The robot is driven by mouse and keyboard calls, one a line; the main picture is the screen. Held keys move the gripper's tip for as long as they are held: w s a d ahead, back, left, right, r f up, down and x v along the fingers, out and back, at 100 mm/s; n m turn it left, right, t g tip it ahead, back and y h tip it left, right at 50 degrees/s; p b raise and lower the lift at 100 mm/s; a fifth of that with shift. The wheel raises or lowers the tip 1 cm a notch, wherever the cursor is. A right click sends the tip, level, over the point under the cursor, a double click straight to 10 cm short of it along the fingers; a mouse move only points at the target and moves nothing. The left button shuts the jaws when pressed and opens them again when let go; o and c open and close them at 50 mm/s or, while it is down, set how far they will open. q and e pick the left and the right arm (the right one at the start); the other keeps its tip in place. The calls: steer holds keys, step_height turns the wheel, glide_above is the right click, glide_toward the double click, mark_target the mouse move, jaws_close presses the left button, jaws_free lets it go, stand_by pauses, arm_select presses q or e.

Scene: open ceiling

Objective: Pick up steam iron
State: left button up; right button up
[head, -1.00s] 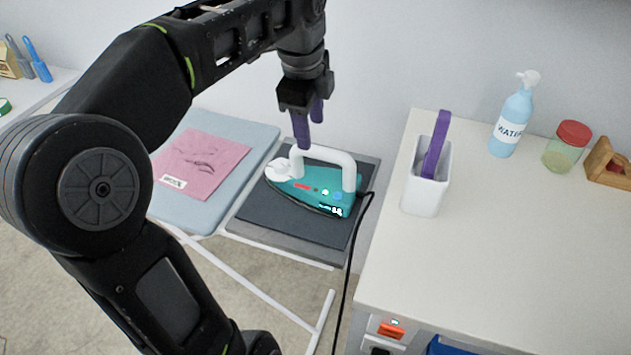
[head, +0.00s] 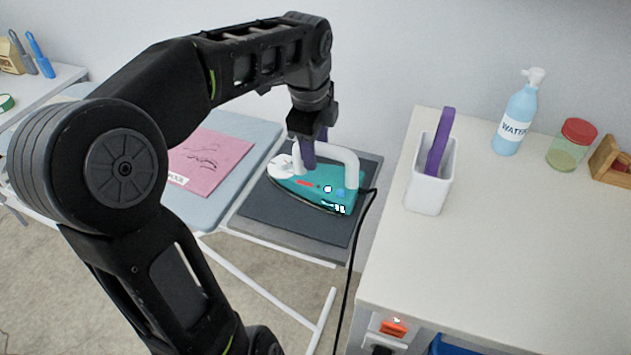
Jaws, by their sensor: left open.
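The steam iron (head: 312,192) has a teal body and a white arched handle. It rests on a dark grey pad (head: 268,213) at the end of the ironing board. My left gripper (head: 314,158), with purple fingers, comes down from above and is open. One finger is in front of the left part of the handle and the other shows partly behind it. I cannot tell whether the fingers touch the handle. My right gripper is not in view.
A black cord (head: 352,250) runs from the iron down beside the white counter (head: 520,260). A white holder (head: 429,186), a spray bottle (head: 515,115) and a red-lidded jar (head: 571,147) stand on the counter. Pink cloth (head: 207,160) lies on the board.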

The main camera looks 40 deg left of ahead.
arm_select(q)
steer(key=shift+f, duration=0.2)
stand_by(0.5)
jaws_close()
stand_by(0.3)
stand_by(0.8)
steer(key=shift+w+r, duration=0.1)
steer(key=shift+r, duration=0.05)
